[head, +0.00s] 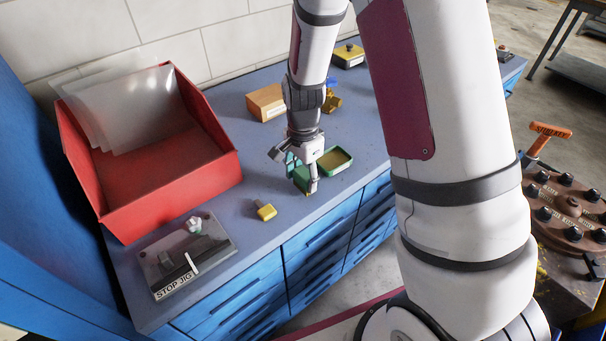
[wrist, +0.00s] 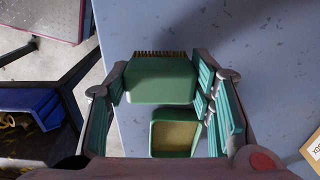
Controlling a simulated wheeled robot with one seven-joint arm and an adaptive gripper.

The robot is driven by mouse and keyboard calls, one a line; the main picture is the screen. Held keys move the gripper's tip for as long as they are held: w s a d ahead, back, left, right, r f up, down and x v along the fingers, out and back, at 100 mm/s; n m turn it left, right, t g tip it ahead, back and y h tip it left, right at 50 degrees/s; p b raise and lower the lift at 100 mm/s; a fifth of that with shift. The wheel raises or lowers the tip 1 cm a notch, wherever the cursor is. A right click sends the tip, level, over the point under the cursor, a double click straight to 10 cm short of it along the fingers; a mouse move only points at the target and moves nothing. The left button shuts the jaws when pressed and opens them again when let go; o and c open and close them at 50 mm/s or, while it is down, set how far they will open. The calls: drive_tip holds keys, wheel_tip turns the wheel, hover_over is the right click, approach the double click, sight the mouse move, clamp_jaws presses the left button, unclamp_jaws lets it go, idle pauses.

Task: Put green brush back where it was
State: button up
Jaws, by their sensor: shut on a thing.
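My gripper (head: 304,174) is shut on the green brush (head: 302,183), low over the front part of the blue bench. In the wrist view the brush (wrist: 160,82) sits between the teal finger pads of my gripper (wrist: 160,88), with its dark bristles along the upper edge. I cannot tell whether the brush touches the bench. A green open tray (head: 335,161) with a tan inside lies just right of the brush in the head view. In the wrist view the tray (wrist: 155,133) is below the brush, partly hidden by my gripper.
A yellow brush-like piece (head: 265,211) lies left of my gripper. A red bin (head: 170,190) and a stop jig (head: 187,262) stand further left. A cardboard box (head: 265,103) is behind. The bench front edge is close. A blue container (wrist: 28,102) shows left in the wrist view.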

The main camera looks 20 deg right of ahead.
sight(303, 174)
drive_tip(key=shift+f, duration=0.45)
drive_tip(key=o, duration=1.1)
drive_tip(key=shift+o, duration=0.4)
drive_tip(key=o, duration=0.5)
drive_tip(key=shift+r+p, duration=2.4)
drive_tip(key=shift+r, duration=1.65)
